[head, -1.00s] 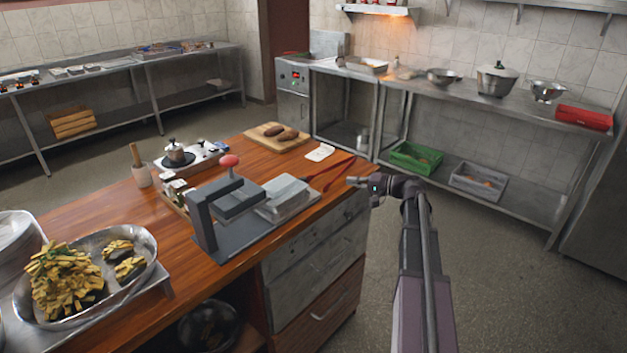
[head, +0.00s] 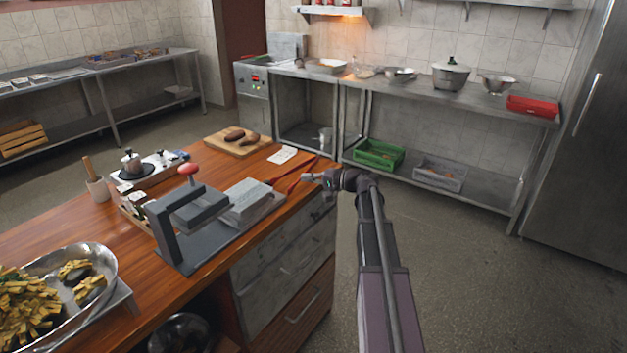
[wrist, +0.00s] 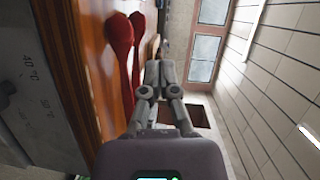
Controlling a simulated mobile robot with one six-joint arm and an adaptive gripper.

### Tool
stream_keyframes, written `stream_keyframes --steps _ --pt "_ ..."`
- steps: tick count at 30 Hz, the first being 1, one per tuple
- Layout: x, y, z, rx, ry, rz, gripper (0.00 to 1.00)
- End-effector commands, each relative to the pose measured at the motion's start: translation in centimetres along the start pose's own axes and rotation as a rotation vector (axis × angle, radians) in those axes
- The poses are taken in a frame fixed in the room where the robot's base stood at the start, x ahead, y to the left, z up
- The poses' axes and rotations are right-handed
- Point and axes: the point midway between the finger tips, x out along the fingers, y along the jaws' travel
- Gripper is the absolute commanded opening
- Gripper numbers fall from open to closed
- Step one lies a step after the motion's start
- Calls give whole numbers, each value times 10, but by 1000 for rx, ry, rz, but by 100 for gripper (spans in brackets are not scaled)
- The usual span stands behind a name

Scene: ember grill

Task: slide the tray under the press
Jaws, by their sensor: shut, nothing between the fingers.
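The tray (head: 250,205) is a pale grey, block-like piece on the counter, at the right end of the press's dark flat base. The press (head: 163,236) is a dark grey frame with a raised plate and a red knob (head: 189,170). The tray is to the right of the raised plate, not beneath it. My gripper (head: 306,177) is shut and empty, up and to the right of the tray and apart from it. The wrist view shows its closed fingers (wrist: 159,72). I cannot clearly make out the tray in that view.
A white paper (head: 283,155) and a board with dark food (head: 238,144) are further back. A pan of food (head: 85,268) stands at front left. Open floor (head: 450,270) is at the right.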

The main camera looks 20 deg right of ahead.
Motion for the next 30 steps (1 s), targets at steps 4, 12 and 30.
stream_keyframes --steps 4,12,30 --pt "25 1 0 0 -2 0 0" --pt "66 1 0 0 -3 0 0" --pt "90 0 29 0 -1 0 0"
